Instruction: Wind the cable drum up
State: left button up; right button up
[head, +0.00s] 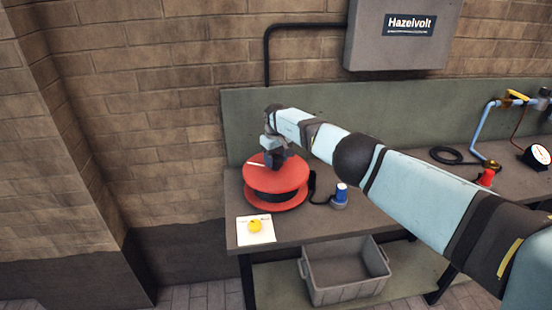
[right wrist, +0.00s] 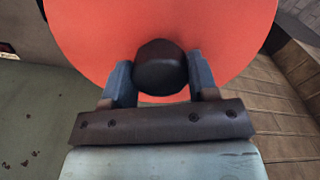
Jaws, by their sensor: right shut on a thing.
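The red cable drum (head: 276,177) lies flat on the left part of the bench, with dark cable wound between its two red flanges. My right gripper (head: 277,158) reaches down over the top of the drum. In the right wrist view the gripper (right wrist: 160,77) is shut on a dark round knob (right wrist: 160,66), with one finger on each side. The drum's red top face (right wrist: 90,35) fills the area behind the knob. The gripper hides the knob in the head view. My left gripper is not in view.
A blue-topped plug (head: 341,194) stands right of the drum, joined to a dark cable. A white card with a yellow piece (head: 255,227) lies in front. A grey crate (head: 343,272) is on the lower shelf. A red-capped part (head: 486,177) stands further right.

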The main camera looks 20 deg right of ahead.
jog(key=o, duration=1.3)
jog(key=shift+r, duration=0.1)
notch_tip(320, 180, up, 7)
jog(key=p, duration=0.7)
jog(key=shift+r, duration=0.15)
jog(key=shift+r+p, duration=0.15)
jog(key=shift+p, duration=0.15)
jog(key=shift+s+a+r, duration=0.1)
jog(key=shift+a+r, duration=0.15)
jog(key=shift+d+r, duration=0.25)
jog(key=shift+r, duration=0.4)
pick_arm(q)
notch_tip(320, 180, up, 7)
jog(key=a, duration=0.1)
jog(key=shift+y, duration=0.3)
pick_arm(e)
jog(key=shift+d+r, duration=0.1)
jog(key=shift+r, duration=1.15)
